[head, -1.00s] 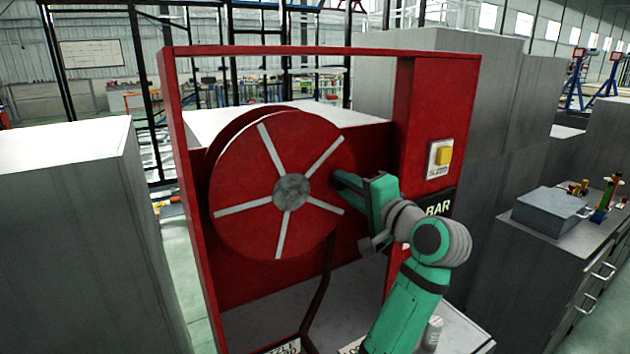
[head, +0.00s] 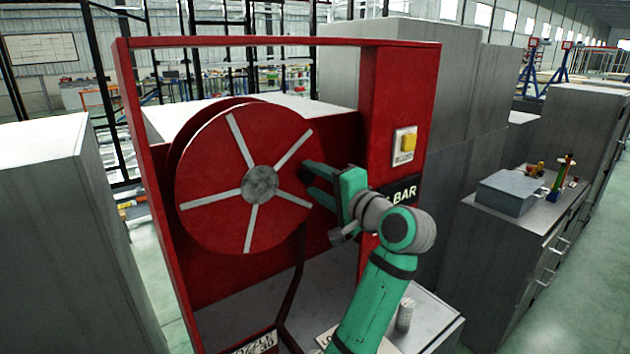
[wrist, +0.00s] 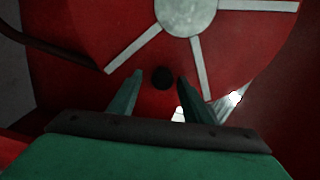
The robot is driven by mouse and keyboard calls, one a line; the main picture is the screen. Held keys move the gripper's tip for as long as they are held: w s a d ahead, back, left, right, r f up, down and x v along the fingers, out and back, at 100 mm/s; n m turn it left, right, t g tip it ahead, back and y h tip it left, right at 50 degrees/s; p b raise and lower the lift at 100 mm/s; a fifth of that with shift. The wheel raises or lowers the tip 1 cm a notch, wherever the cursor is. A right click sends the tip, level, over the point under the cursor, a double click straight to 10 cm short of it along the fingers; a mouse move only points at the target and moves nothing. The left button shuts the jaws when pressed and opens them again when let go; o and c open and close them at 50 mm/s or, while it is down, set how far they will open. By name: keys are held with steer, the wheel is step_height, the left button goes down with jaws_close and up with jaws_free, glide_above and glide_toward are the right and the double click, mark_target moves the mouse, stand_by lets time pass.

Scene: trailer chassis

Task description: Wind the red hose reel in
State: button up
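The red hose reel (head: 215,205) is a round drum with pale spokes and a grey hub (head: 260,185), mounted in a red frame (head: 405,115). A dark hose (head: 294,285) hangs below it. My gripper (head: 308,178) is at the right part of the reel's face. In the wrist view, a round black knob (wrist: 162,77) shows in front of the reel face, between the two fingertips. Narrow gaps show on both sides of it, so the fingers look open around or just short of it. How deep the knob sits between them is unclear.
A yellow button (head: 407,144) on a pale plate and a BAR sign (head: 404,193) are on the right panel. A small can (head: 404,314) stands on the shelf near my arm. Grey cabinets flank the frame; the right one carries a grey box (head: 507,192).

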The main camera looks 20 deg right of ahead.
steer(key=s+d, duration=0.2)
steer(key=s, duration=0.8)
steer(key=shift+s+r, duration=0.2)
steer(key=shift+s, duration=0.1)
